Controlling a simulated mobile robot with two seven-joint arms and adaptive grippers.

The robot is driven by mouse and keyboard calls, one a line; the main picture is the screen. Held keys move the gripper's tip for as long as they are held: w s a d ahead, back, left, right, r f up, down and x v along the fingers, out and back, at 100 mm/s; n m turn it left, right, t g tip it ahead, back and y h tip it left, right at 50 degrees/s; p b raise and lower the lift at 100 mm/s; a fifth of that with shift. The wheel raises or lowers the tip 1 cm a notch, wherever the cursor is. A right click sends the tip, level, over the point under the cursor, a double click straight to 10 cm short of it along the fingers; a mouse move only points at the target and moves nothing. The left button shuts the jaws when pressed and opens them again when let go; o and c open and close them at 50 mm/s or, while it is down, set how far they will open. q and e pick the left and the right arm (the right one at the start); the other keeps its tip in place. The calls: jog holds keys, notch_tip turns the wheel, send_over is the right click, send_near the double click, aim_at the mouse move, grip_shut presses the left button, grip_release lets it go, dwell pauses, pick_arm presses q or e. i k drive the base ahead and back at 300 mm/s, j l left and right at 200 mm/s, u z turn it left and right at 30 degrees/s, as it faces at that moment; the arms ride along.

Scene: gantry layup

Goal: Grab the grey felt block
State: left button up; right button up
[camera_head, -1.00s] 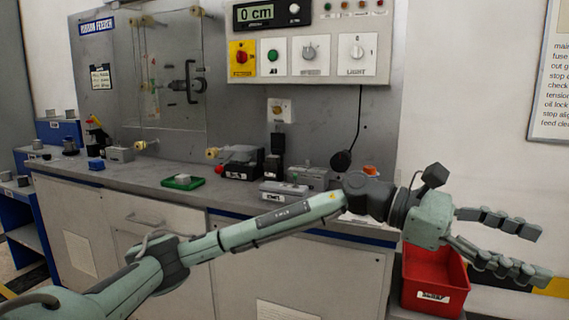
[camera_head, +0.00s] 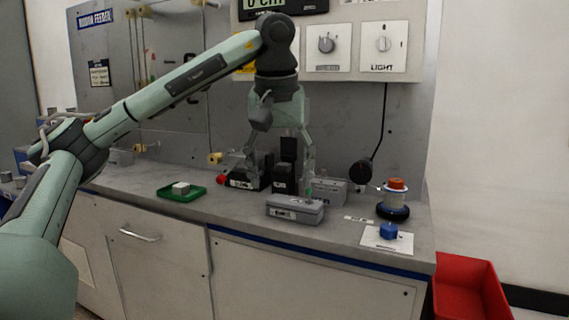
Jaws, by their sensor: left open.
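A small pale grey block (camera_head: 181,188) sits in a shallow green tray (camera_head: 166,192) on the workbench, left of my left gripper; I cannot tell for sure that it is felt. My left gripper (camera_head: 280,176) points down over the back of the bench with its fingers spread apart. It is open and holds nothing that I can see. A black labelled block (camera_head: 281,180) shows between its fingers; I cannot tell whether they touch anything. My right gripper is not in view.
A grey lidded box (camera_head: 295,209) stands near the bench front, right of the tray. An orange-topped spool (camera_head: 394,198) and a blue knob (camera_head: 388,231) on a white card are further right. A red bin (camera_head: 468,290) stands below. Bench between tray and grey box is clear.

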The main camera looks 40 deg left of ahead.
aim_at(284, 167)
jog(key=i+j, duration=0.85)
jog(key=j, duration=0.15)
